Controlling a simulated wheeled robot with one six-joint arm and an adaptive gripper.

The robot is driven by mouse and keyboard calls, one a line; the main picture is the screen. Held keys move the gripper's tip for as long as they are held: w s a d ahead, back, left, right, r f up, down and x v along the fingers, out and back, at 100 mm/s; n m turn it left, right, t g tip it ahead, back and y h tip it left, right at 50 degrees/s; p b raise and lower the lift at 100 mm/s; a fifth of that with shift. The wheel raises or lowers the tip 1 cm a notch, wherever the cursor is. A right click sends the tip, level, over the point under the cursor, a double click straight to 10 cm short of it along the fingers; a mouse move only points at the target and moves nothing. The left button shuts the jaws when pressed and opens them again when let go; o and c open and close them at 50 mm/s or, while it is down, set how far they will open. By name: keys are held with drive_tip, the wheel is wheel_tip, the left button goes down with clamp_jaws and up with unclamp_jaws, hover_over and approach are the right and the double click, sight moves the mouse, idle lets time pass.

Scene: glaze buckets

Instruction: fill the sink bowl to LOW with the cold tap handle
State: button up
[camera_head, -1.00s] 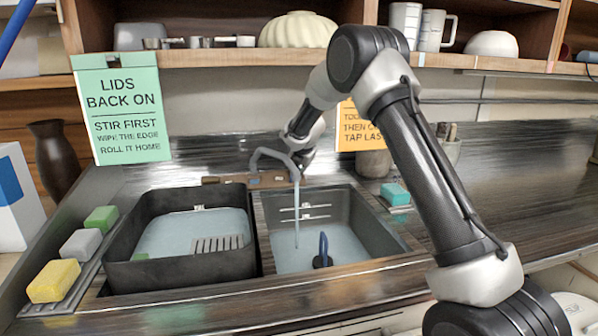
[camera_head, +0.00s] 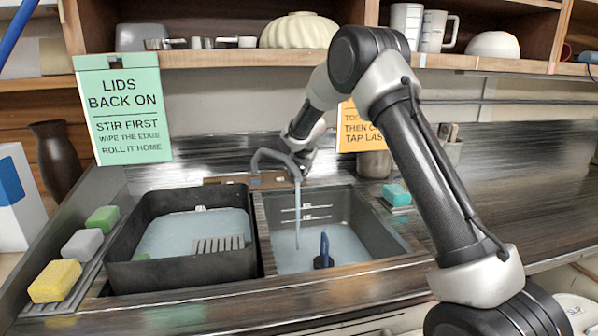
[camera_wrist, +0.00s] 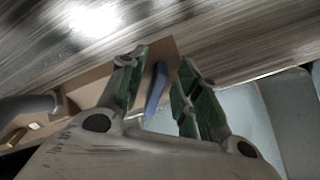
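The grey tap (camera_head: 275,155) arches over the right sink bowl (camera_head: 375,222). A thin stream of water (camera_head: 297,215) falls from its spout. Pale water (camera_head: 340,248) covers that bowl's floor, below two light marks (camera_head: 306,218) on its back wall; their lettering is too small to read. In the wrist view, the blue cold tap handle (camera_wrist: 156,90) stands between the green-padded fingers of my gripper (camera_wrist: 162,60). The fingers are apart, with gaps showing beside the handle. My gripper (camera_head: 303,158) is behind the spout in the head view, its fingers mostly hidden.
A blue-handled plug (camera_head: 323,252) stands in the right bowl. The dark left basin (camera_head: 180,272) holds pale water and a grey rack (camera_head: 218,244). Sponges (camera_head: 54,280) line the left edge. A teal sponge (camera_head: 396,194) lies right of the sink. The right counter is mostly clear.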

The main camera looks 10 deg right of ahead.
drive_tip(key=shift+r, duration=0.1)
drive_tip(key=v, duration=1.2)
idle(6.7)
